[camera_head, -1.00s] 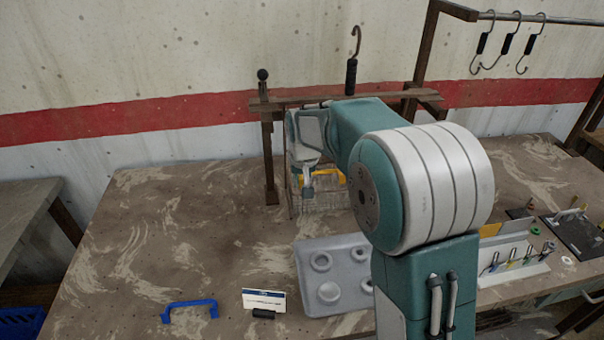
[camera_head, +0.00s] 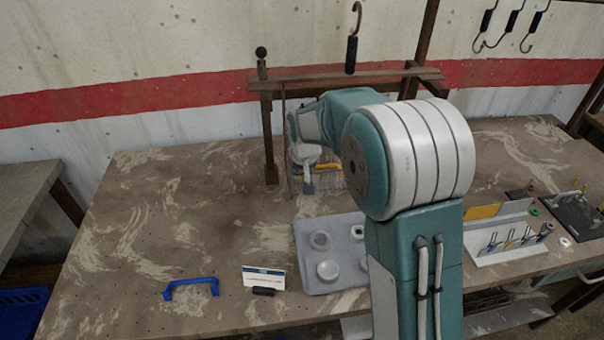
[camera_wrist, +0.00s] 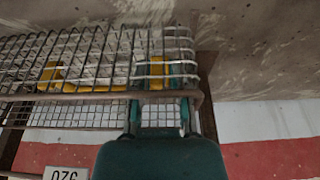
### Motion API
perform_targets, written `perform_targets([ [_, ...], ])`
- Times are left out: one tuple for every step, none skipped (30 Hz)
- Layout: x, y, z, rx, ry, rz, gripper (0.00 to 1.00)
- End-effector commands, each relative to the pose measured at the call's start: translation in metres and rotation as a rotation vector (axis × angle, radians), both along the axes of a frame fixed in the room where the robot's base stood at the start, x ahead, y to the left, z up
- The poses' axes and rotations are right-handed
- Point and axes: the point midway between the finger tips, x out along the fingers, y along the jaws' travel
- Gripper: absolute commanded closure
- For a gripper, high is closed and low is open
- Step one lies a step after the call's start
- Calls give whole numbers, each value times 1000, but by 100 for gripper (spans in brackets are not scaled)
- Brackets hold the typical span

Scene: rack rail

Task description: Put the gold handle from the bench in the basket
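The gold handle (camera_wrist: 101,88) shows yellow through wire mesh in the wrist view, with one upright end between my fingers. It also shows in the head view (camera_head: 328,167), just right of my gripper. The wire basket (camera_wrist: 92,42) fills the upper left of the wrist view; in the head view it is mostly hidden behind my arm. My gripper (camera_wrist: 158,75) is down at the basket, with its teal fingers apart on either side of the handle's end. Gaps show beside that end, so the fingers seem open. The handle appears to be inside the basket; what it rests on is hidden.
A wooden rail (camera_head: 300,80) with posts stands behind the basket. On the bench lie a blue handle (camera_head: 190,287), a white card (camera_head: 263,278), a grey tray (camera_head: 308,258) and a white tool holder (camera_head: 507,247). The bench's left half is mostly clear.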

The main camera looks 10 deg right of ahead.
Motion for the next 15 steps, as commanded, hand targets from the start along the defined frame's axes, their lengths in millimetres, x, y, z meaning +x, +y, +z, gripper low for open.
perform_targets([
  [0, 0, 0, 0, 0, 0, 52],
  [0, 0, 0, 0, 0, 0, 38],
  [0, 0, 0, 0, 0, 0, 38],
  [0, 0, 0, 0, 0, 0, 38],
  [0, 0, 0, 0, 0, 0, 38],
  [0, 0, 0, 0, 0, 0, 38],
  [0, 0, 0, 0, 0, 0, 38],
  [0, 0, 0, 0, 0, 0, 38],
  [0, 0, 0, 0, 0, 0, 38],
  [0, 0, 0, 0, 0, 0, 38],
  [0, 0, 0, 0, 0, 0, 38],
  [0, 0, 0, 0, 0, 0, 38],
  [0, 0, 1, 0, 0, 0, 38],
  [0, 0, 2, 0, 0, 0, 38],
  [-1, 0, 4, 0, -1, 0, 38],
])
